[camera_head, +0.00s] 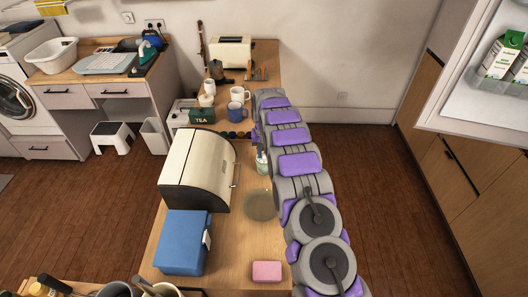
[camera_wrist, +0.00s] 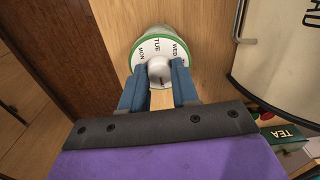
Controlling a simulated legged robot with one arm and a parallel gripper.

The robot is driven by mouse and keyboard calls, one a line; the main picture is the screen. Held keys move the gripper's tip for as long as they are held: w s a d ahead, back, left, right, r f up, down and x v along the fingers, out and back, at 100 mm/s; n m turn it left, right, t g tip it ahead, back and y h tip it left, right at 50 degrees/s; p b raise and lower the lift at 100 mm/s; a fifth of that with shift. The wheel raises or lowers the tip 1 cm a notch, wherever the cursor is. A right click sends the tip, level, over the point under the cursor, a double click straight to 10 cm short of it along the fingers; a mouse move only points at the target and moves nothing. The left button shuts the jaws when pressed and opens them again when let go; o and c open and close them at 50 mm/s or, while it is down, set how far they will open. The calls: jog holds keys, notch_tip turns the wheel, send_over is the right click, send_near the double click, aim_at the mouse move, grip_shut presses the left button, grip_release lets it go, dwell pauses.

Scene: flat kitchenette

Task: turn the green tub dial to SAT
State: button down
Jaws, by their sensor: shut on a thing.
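The green tub (camera_wrist: 107,24) has a green rim and a white dial face (camera_wrist: 148,47) on top. MON, TUE and WED can be read on the dial; SAT is not in sight. A pale round knob (camera_wrist: 158,67) stands at the dial's middle. My gripper (camera_wrist: 158,88) has its two blue fingers on either side of the knob and is shut on it. In the head view the tub (camera_head: 262,164) shows only in part at the left edge of my arm, on the wooden counter; its dial and my fingertips cannot be made out there.
A cream bread bin (camera_head: 193,168) stands close left of the tub. A TEA tin (camera_head: 203,116), mugs (camera_head: 237,111) and a toaster (camera_head: 233,52) are farther back. A grey round mat (camera_head: 261,205), blue box (camera_head: 182,242) and pink sponge (camera_head: 267,271) lie nearer. The floor right of the counter is clear.

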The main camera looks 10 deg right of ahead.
aim_at(264, 154)
dwell(0.4)
jog(key=c, duration=0.8)
grip_release()
notch_tip(264, 154, up, 17)
jog(key=shift+r+p, duration=0.15)
jog(key=shift+p, duration=0.35)
